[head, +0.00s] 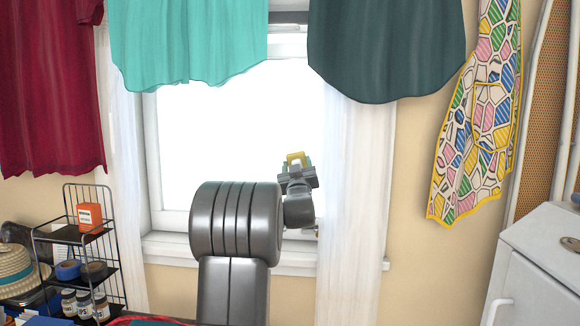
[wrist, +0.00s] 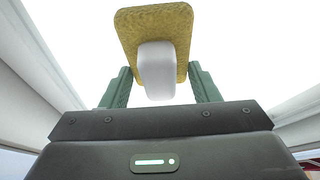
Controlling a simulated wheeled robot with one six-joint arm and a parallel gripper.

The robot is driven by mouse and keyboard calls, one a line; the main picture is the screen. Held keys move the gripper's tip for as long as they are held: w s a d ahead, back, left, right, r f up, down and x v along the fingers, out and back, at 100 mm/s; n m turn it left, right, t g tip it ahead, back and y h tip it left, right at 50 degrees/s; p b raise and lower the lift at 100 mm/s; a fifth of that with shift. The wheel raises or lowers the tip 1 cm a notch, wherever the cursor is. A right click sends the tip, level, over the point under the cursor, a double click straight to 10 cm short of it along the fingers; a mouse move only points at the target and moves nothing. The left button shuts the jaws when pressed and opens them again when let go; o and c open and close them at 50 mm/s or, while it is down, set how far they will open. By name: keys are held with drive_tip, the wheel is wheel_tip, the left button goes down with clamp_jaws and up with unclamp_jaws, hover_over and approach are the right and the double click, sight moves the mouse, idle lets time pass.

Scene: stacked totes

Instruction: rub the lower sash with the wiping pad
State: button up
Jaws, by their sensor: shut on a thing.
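The window's lower sash (head: 175,218) is a white frame around a bright pane, below hanging clothes in the head view. My gripper (head: 298,168) is in front of the lower right part of the pane. In the wrist view my gripper (wrist: 160,92) has its green fingers on either side of the white handle of the wiping pad (wrist: 127,27), shut on it. The pad is a yellow, sponge-like rectangle, held out beyond the fingertips toward the bright pane. It shows small and yellow in the head view. I cannot tell whether it touches the glass.
A teal garment (head: 190,40), a dark green garment (head: 388,45) and a red garment (head: 50,85) hang above. White curtains (head: 350,200) flank the window. A wire rack (head: 80,240) with jars stands left, a white cabinet (head: 545,260) right.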

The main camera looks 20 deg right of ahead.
drive_tip(key=shift+s+d+r+h, duration=0.15)
drive_tip(key=shift+s+d+h, duration=0.1)
drive_tip(key=shift+d, duration=0.2)
drive_tip(key=shift+s+d+r+h, duration=0.15)
drive_tip(key=shift+s+d, duration=0.1)
drive_tip(key=shift+d, duration=0.15)
drive_tip(key=shift+s+f, duration=0.15)
drive_tip(key=shift+f, duration=0.05)
drive_tip(key=shift+s+a+f, duration=0.1)
drive_tip(key=shift+s+a, duration=0.2)
drive_tip(key=shift+s, duration=0.1)
drive_tip(key=shift+m, duration=0.3)
drive_tip(key=s, duration=0.4)
drive_tip(key=shift+s+a, duration=0.25)
drive_tip(key=shift+s, duration=0.1)
drive_tip(key=shift+s+a, duration=0.2)
drive_tip(key=shift+s, duration=0.45)
drive_tip(key=shift+s+a, duration=0.15)
drive_tip(key=shift+s, duration=0.45)
